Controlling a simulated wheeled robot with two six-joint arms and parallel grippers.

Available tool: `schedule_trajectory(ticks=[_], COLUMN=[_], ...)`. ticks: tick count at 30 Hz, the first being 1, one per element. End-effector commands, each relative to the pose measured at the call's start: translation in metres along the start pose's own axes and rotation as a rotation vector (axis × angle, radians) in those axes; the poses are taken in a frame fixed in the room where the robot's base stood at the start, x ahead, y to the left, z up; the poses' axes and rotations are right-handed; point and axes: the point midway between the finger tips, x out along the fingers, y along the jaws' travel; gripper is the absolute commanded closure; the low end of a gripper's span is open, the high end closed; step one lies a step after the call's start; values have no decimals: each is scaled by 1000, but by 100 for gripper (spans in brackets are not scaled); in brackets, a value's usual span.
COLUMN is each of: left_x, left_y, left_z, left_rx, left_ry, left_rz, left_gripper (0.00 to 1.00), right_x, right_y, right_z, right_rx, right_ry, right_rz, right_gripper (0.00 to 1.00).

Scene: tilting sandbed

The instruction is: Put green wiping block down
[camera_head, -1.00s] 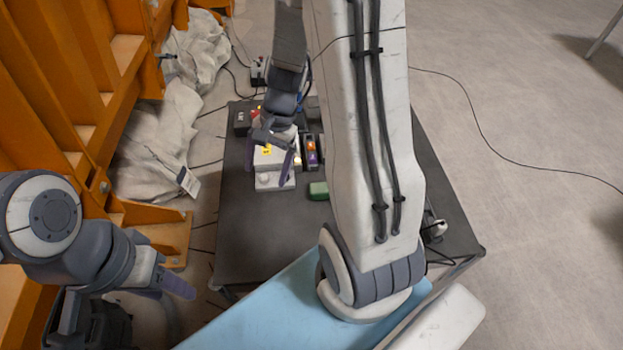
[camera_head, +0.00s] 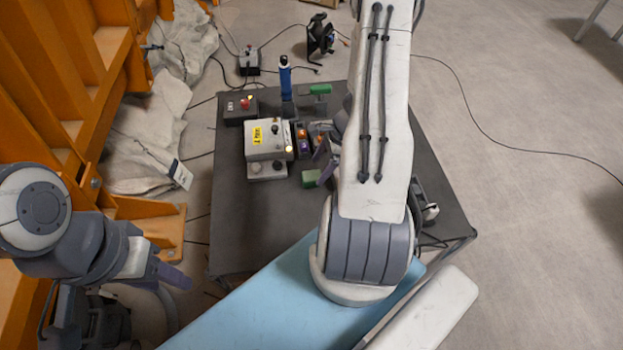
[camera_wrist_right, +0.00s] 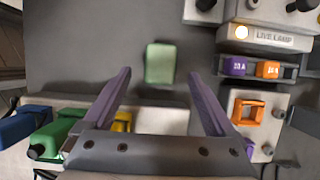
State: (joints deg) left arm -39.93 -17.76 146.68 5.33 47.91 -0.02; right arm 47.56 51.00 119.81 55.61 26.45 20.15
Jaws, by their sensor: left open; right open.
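In the right wrist view the green block (camera_wrist_right: 160,64) lies flat, ahead of and between the two purple fingers. My right gripper (camera_wrist_right: 160,76) is open, its fingers spread wide and nothing held between them. In the head view my right gripper (camera_head: 326,162) is close to the block and mostly hidden behind my forearm. My left gripper (camera_head: 170,275) is open at the lower left, off the table.
A grey-white box with a yellow label (camera_head: 265,138) stands left of the block. Purple and orange pieces (camera_head: 301,138) sit in a holder beside it. A blue bottle-like item (camera_head: 285,78) and another green item (camera_head: 320,89) stand behind. The table's front left (camera_head: 245,225) is clear.

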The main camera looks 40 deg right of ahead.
Motion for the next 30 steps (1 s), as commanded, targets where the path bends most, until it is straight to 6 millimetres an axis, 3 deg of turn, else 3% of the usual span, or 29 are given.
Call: schedule_trajectory(ticks=[9,17,20,24,30], left_x=[0,0,0,0,0], left_y=[0,0,0,0,0], left_z=[0,0,0,0,0], left_rx=[0,0,0,0,0], left_ry=[0,0,0,0,0], left_rz=[0,0,0,0,0], left_gripper=[50,50,50,50,50], right_x=[43,46,46,45,45], right_y=[-1,-1,-1,-1,-1], right_z=[2,2,1,1,1], right_rx=[-1,-2,-2,-2,-2], right_ry=[-1,0,0,0,0], right_rz=[3,0,1,1,0], right_gripper=[9,9,43,97,100])
